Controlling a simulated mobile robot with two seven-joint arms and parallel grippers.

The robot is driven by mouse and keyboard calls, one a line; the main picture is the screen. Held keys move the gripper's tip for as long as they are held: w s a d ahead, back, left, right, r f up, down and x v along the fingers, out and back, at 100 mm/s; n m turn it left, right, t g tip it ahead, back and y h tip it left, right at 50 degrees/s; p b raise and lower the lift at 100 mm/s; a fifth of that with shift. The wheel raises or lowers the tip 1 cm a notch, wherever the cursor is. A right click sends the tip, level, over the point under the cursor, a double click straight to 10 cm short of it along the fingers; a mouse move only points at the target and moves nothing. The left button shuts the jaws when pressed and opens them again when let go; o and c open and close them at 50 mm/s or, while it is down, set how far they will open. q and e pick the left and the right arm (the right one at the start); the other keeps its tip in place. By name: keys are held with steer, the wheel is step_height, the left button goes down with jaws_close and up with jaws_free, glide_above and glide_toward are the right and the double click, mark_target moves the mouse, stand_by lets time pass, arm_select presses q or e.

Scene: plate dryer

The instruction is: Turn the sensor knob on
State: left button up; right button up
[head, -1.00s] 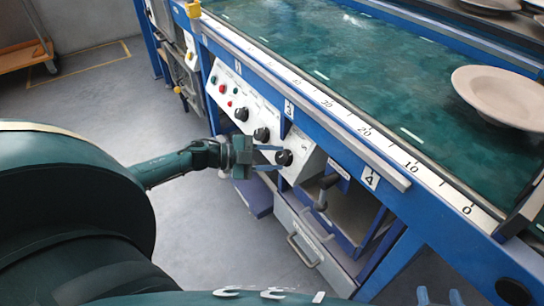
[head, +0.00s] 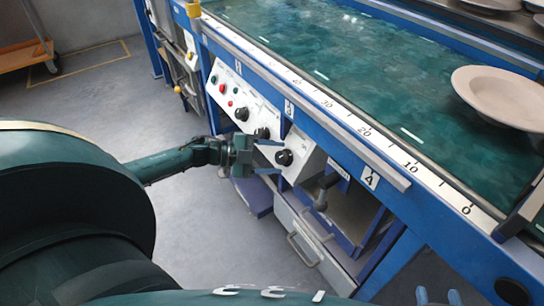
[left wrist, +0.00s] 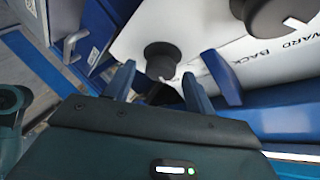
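The white control panel (head: 255,111) on the front of the blue table carries three black knobs in a slanting row. The lowest knob (head: 284,157) is just beyond the tips of my left gripper (head: 272,156). The left gripper is open, with one finger on either side of the line to this knob. In the left wrist view the knob (left wrist: 161,58) shows ahead between the spread fingers, with a pale mark on its lower edge. I see no finger pressing on it. Two fingertips of my right gripper (head: 438,298) show apart at the bottom edge, away from the panel.
A second knob (left wrist: 278,14) with "BACK" lettering is at the wrist view's upper right. Below the panel, a grey drawer (head: 309,241) and a lever (head: 324,192) stick out. The green tabletop (head: 330,50) with a scale strip and a plate (head: 505,95) lies above.

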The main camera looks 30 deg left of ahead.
arm_select(q)
steer(key=p+v, duration=0.2)
steer(key=v, duration=1.1)
arm_select(e)
steer(key=shift+s+d+r+m+g+h, duration=0.15)
steer(key=shift+s+m+g, duration=0.1)
steer(key=shift+g, duration=0.15)
steer(key=shift+s+d+m+g+h, duration=0.15)
steer(key=shift+s+g, duration=0.1)
steer(key=shift+g, duration=0.15)
arm_select(q)
steer(key=shift+a, duration=0.1)
arm_select(e)
steer(key=shift+a, duration=0.1)
